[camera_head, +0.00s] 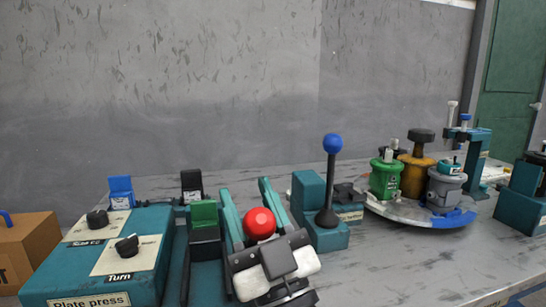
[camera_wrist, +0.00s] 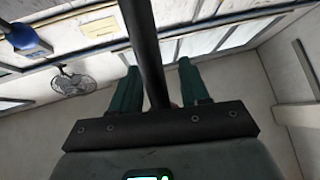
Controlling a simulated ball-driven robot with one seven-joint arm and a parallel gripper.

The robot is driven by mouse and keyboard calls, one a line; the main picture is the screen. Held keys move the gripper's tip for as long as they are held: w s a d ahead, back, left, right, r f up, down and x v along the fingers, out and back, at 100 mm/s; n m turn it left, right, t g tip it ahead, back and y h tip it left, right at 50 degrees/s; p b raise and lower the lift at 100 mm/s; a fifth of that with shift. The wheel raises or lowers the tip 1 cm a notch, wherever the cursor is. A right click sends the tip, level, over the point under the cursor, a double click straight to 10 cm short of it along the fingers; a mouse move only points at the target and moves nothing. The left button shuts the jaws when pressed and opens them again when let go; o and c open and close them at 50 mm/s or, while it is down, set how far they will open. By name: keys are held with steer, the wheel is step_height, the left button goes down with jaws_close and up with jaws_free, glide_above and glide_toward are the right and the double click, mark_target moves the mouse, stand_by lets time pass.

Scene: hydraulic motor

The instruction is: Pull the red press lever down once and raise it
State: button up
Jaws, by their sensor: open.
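The red ball knob (camera_head: 260,222) of the press lever shows in the head view at the lower middle. Its shaft is hidden behind my gripper. My gripper (camera_head: 245,187) has its two teal fingers apart, one on each side of the red knob in the picture. The knob sits low between them, close to the gripper's body; I cannot tell whether it touches. In the wrist view my gripper (camera_wrist: 158,64) shows both teal fingers spread, with a dark bar across the middle and a small reddish patch between them. The teal plate press box (camera_head: 150,245) stands at the left.
A lever with a blue knob (camera_head: 332,144) stands upright right of my gripper. A round grey plate (camera_head: 405,214) carries green, gold and grey parts farther right. A brown box (camera_head: 28,240) is at the far left. The grey tabletop (camera_head: 385,265) is clear at front right.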

steer(key=s+r, duration=0.1)
steer(key=r, duration=0.1)
steer(key=s+d+r+p, duration=0.1)
steer(key=s+r, duration=0.1)
steer(key=s+r+p, duration=0.1)
steer(key=r, duration=0.1)
steer(key=shift+s+d+r, duration=0.2)
steer(key=shift+s+d, duration=0.05)
steer(key=shift+d, duration=0.1)
steer(key=s+d+r+p, duration=0.2)
steer(key=s+r, duration=0.1)
steer(key=s, duration=0.5)
steer(key=shift+s+d+r, duration=0.15)
steer(key=shift+s+r, duration=0.05)
steer(key=shift+s, duration=0.15)
